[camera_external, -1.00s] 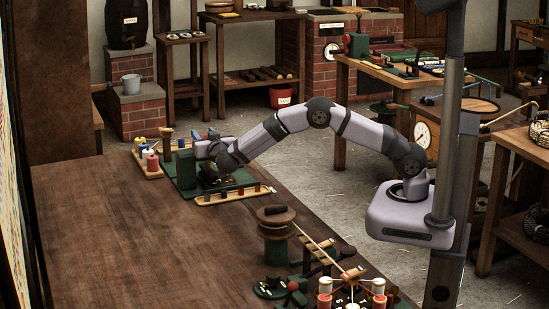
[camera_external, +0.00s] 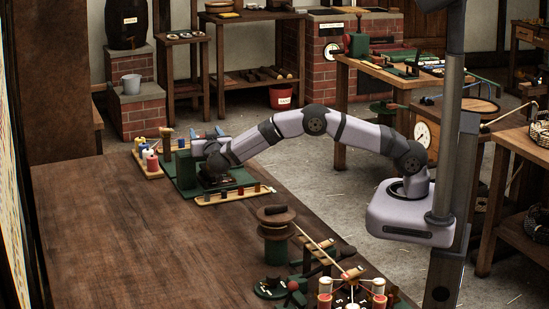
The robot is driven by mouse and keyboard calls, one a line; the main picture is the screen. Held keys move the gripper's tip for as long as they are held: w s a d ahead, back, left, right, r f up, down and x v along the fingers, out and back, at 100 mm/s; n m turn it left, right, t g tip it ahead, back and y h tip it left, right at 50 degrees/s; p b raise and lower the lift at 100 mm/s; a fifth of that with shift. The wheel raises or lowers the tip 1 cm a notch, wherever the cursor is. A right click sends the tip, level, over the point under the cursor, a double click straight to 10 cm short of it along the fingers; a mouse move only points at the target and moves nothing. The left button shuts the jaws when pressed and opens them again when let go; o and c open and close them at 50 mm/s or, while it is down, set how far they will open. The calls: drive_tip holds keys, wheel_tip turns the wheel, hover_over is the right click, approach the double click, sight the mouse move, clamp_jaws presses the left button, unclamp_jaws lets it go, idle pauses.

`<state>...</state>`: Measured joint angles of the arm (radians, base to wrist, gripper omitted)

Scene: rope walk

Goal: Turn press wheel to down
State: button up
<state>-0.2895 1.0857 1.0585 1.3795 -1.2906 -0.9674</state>
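A green press-like device (camera_external: 184,168) stands on a green base (camera_external: 188,193) at the far end of the long wooden table. My gripper (camera_external: 200,146) is at this device, close against its upper right side. My wrist and the gripper cover much of it. I cannot make out the press wheel or which way it is turned. The fingers are too small and hidden to tell whether they are open, shut or touching anything.
A tray of coloured spools (camera_external: 151,162) lies just left of the device. A pale strip with small pegs (camera_external: 235,196) lies in front of it. A dark round-topped stand (camera_external: 276,222) and other small apparatus fill the table's near right. The table's left half (camera_external: 120,230) is clear.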

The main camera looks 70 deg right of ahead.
drive_tip(key=shift+a+f, duration=0.1)
drive_tip(key=b+v, duration=0.1)
drive_tip(key=v, duration=0.4)
drive_tip(key=shift+s+a, duration=0.2)
drive_tip(key=shift+a, duration=0.05)
drive_tip(key=shift+v, duration=0.8)
